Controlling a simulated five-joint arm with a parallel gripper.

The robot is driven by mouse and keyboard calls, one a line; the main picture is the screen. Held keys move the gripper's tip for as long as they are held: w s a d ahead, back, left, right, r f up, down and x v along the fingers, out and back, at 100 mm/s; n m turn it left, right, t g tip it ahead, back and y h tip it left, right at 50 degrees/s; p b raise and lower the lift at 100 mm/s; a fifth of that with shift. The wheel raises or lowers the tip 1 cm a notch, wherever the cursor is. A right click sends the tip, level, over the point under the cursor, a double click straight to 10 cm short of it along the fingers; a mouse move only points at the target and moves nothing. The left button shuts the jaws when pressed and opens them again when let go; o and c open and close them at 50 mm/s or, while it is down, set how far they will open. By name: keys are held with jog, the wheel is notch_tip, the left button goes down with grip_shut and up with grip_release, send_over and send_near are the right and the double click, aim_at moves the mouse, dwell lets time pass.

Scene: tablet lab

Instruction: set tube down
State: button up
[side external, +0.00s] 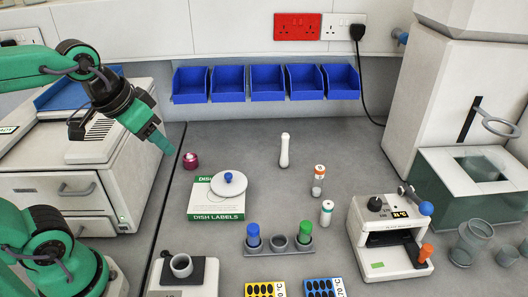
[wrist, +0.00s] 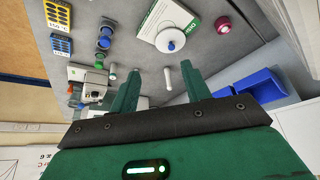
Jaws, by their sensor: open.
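My gripper (side external: 160,141) is open and empty, raised at the left of the bench, above and left of the small dark red pot. In the wrist view its two green fingers (wrist: 158,84) stand apart with nothing held between them. A grey rack (side external: 262,251) stands at the front middle with a blue-capped tube (side external: 253,236) at its left and a green-capped tube (side external: 305,233) at its right. An orange-capped tube (side external: 319,180) and a white-capped tube (side external: 327,212) stand upright on the bench, right of centre. I cannot tell which tube the task means.
A green-and-white dish labels box (side external: 217,214) bears a white lidded dish (side external: 228,187). The dark red pot (side external: 190,160) and a white pestle-like piece (side external: 284,150) stand behind. A white instrument (side external: 388,240) stands at right. Blue bins (side external: 265,82) line the back wall.

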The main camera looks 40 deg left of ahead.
jog(key=shift+s+a+f, duration=0.2)
jog(key=shift+s+f, duration=0.7)
jog(key=shift+s, duration=0.3)
jog(key=shift+w+r, duration=0.1)
jog(key=c, duration=0.8)
jog(key=shift+w+d+r, duration=0.1)
jog(key=shift+w, duration=0.15)
grip_shut()
jog(key=w+d+m+g, duration=0.1)
jog(key=w+d, duration=0.2)
jog(key=w, duration=0.5)
jog(key=w+d+m+g, duration=0.1)
jog(key=w+d+g, duration=0.15)
jog(key=w, duration=0.65)
jog(key=w+d+f+m+g, duration=0.1)
jog(key=w+d+f, duration=0.9)
jog(key=w+f, duration=0.3)
jog(key=shift+g, duration=0.35)
